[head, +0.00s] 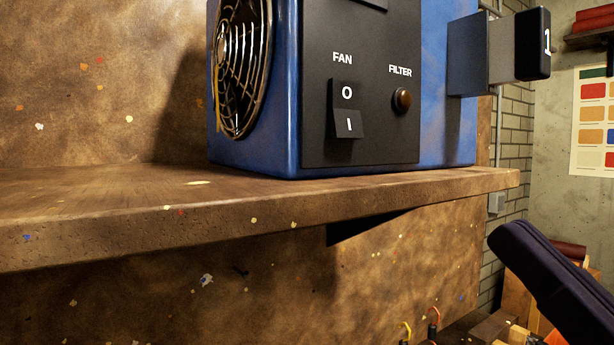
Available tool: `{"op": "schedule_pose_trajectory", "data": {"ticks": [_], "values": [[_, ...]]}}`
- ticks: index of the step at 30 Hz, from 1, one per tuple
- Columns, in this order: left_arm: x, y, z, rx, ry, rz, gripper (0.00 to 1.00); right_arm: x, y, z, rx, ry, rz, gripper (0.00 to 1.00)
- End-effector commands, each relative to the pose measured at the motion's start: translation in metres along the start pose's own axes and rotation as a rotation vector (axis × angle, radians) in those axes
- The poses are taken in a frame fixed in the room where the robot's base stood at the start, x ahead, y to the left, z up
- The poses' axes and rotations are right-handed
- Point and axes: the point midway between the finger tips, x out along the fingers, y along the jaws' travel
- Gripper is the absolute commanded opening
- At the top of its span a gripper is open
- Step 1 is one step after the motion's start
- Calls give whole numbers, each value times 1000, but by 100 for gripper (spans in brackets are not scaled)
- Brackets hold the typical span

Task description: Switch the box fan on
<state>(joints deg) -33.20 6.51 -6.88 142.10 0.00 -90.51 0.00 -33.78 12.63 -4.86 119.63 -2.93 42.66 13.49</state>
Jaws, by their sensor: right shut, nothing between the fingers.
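The box fan (455,125) is a blue box on a brown shelf, with a round wire grille (241,65) on its left face. Its black front panel (318,135) carries a rocker switch (347,108) under the word FAN, with O above and I below. The lower I half appears to stand out, the O half pressed in. A round brown FILTER knob (402,99) is to its right. My right gripper (507,237) is a dark shape at the lower right, below the shelf edge, shut and empty, apart from the fan. My left gripper is out of view.
The speckled shelf (250,212) runs across the view, its front edge clear. A colour chart (592,115) hangs on the right wall.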

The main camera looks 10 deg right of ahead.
Motion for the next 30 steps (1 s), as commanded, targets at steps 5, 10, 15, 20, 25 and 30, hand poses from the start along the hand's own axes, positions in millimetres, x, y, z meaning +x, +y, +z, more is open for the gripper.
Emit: {"op": "schedule_pose_trajectory", "data": {"ticks": [5,10,15,20,25,30], "values": [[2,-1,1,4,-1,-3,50,-3,-1,-4,2,29,-9,0],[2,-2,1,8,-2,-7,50,-2,-1,-4,2,28,-9,0],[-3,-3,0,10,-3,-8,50,4,-1,-6,2,29,-8,0],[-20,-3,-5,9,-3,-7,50,28,-1,-10,1,31,-8,0],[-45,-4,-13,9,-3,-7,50,66,-2,-13,2,33,-8,0],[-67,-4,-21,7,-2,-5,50,103,-2,-14,3,32,-7,0]]}}
